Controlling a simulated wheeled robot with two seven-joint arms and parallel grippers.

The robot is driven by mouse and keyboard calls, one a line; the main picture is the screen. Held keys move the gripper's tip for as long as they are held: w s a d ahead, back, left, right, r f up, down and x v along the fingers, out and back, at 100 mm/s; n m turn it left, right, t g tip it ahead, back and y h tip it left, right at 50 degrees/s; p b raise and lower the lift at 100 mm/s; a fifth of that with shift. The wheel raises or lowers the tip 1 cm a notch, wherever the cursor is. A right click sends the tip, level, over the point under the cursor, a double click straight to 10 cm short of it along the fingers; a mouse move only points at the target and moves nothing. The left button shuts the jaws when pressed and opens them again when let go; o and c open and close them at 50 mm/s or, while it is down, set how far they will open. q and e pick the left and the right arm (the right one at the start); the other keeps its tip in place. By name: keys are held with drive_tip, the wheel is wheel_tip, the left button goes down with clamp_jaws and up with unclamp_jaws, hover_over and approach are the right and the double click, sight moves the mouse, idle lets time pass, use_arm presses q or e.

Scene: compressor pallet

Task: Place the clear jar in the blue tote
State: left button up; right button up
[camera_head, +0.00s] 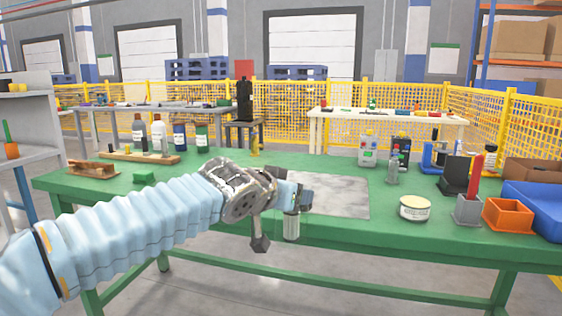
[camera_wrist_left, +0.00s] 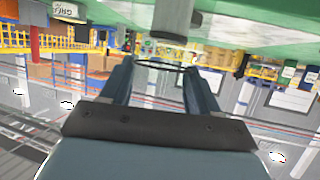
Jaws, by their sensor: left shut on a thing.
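The clear jar (camera_head: 291,228), with a dark top, hangs upright below my left gripper (camera_head: 296,196) in the head view, in front of the green table's near edge. My left gripper is shut on it. In the inverted left wrist view, a thin dark loop shows between the fingers of the left gripper (camera_wrist_left: 158,68), with the jar (camera_wrist_left: 174,14) beyond the fingertips. The blue tote (camera_head: 537,207) is at the table's far right, well to the right of the jar and partly cut by the frame edge. My right gripper is out of view.
Between jar and tote on the green table (camera_head: 350,232) stand a round tin (camera_head: 414,208), a grey holder (camera_head: 467,209) with a red upright piece, and an orange bin (camera_head: 508,215). A grey mat (camera_head: 335,195) lies behind the gripper. Several bottles stand farther back.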

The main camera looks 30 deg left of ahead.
use_arm(q)
drive_tip(key=d+f+m+h, duration=0.1)
drive_tip(key=d+f, duration=0.3)
drive_tip(key=f, duration=1.2)
drive_tip(key=d+f+m+h, duration=0.2)
drive_tip(key=d+f+h, duration=0.1)
drive_tip(key=f, duration=1.4)
drive_tip(key=shift+d+g, duration=0.3)
drive_tip(key=shift+d, duration=0.2)
